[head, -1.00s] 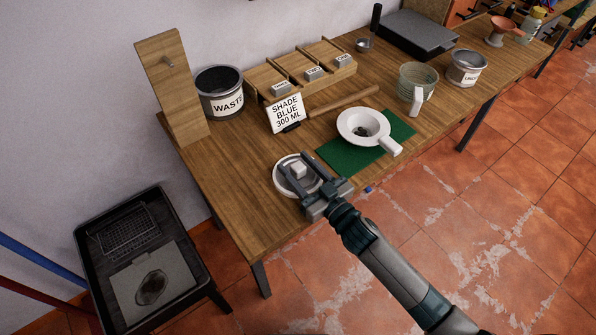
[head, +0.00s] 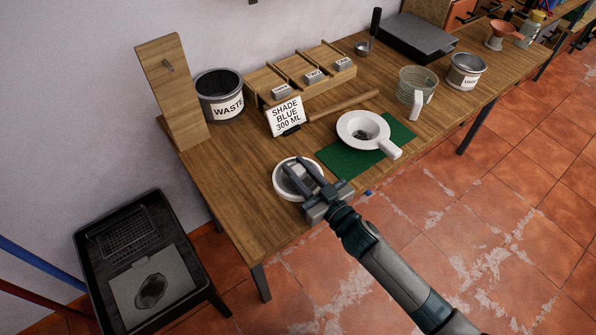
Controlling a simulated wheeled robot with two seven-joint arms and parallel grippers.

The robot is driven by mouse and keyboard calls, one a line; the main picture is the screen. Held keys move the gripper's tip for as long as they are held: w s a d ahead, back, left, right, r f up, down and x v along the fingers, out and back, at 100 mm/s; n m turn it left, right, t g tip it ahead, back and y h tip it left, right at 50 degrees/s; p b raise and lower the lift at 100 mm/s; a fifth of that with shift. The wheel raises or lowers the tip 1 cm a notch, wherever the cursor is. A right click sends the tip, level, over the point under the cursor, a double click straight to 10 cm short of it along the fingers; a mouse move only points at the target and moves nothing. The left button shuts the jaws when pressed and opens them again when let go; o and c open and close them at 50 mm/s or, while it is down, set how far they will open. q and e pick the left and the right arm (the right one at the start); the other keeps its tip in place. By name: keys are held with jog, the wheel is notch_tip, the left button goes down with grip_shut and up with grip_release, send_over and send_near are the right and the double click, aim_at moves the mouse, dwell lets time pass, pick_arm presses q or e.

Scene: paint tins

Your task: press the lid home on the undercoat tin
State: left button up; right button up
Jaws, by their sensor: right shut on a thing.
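A round grey lid (head: 284,188) with a pale rim lies flat near the front left of the table. My right gripper (head: 304,176) is over it, shut on its raised middle grip, which the fingers largely hide. The lid still appears to be down at table level. The undercoat tin (head: 465,75), grey with a white label only partly readable, stands upright at the right of the table, well away from the gripper. Its top looks open. My left gripper is not in view.
A white strainer-like bowl with a handle (head: 347,129) sits on a green mat (head: 345,162) right of the lid. A ribbed jug (head: 417,82) stands before the undercoat tin. A waste tin (head: 222,106), shade card (head: 286,115) and wooden rack (head: 270,81) stand behind.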

aim_at(298, 168)
notch_tip(298, 168, up, 4)
jog(key=shift+r+b, duration=0.1)
jog(key=shift+b, duration=0.25)
jog(key=shift+w+d+r, duration=0.3)
jog(key=shift+w+d, duration=0.25)
jog(key=shift+w, duration=0.2)
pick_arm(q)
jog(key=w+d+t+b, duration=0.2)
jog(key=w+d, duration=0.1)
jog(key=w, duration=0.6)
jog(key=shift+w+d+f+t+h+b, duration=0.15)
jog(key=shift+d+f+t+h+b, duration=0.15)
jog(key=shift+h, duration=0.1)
pick_arm(e)
jog(key=w+d+r, duration=0.5)
jog(key=w+r, duration=0.1)
jog(key=w, duration=0.2)
jog(key=shift+d, duration=0.4)
